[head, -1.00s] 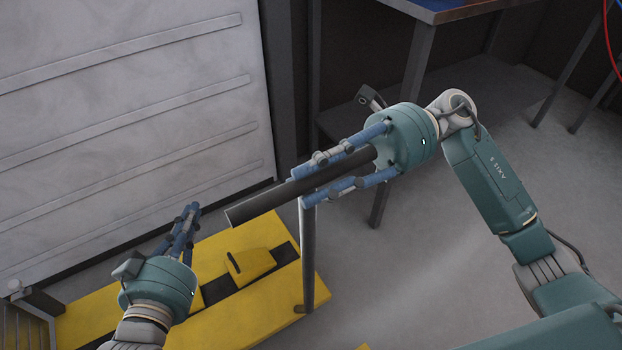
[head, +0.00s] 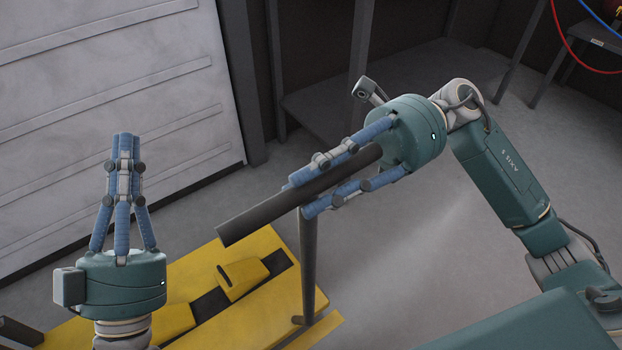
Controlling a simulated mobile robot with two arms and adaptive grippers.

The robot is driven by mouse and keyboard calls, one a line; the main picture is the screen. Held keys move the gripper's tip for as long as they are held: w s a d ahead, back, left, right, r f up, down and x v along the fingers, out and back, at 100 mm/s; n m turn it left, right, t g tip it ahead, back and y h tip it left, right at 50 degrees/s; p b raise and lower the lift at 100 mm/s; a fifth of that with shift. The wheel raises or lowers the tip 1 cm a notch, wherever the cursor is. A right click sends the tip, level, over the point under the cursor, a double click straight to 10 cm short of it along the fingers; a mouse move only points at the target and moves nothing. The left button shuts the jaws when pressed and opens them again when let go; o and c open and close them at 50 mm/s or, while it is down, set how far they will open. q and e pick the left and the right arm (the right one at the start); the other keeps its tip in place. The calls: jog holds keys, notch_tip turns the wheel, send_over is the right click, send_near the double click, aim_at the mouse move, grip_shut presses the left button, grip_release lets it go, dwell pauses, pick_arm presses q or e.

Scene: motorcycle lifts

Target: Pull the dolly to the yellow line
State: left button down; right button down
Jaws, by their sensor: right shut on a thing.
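The dolly (head: 255,308) is a low yellow platform with a dark strip and raised yellow wedges, at the lower left in the head view. A dark upright post stands at its right end, and a thick dark handle bar (head: 250,220) slants across above it. My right gripper (head: 296,195) is shut on the handle bar, with blue fingers on both sides of it. My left gripper (head: 126,137) points up the picture, its fingertips together and empty, left of the handle. It hides part of the dolly.
A pale ribbed panel (head: 110,90) stands at the left behind the dolly. Dark table legs and a low shelf (head: 320,110) are at the back. Red and blue hoses hang at the upper right. Grey floor (head: 400,270) is clear right of the dolly.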

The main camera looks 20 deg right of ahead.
jog(key=shift+s, duration=0.25)
jog(key=c, duration=1.8)
grip_release()
jog(key=shift+o, duration=0.9)
jog(key=shift+s+d, duration=0.1)
jog(key=shift+d, duration=0.05)
jog(key=shift+d, duration=0.1)
jog(key=v, duration=1.2)
jog(key=shift+r, duration=0.1)
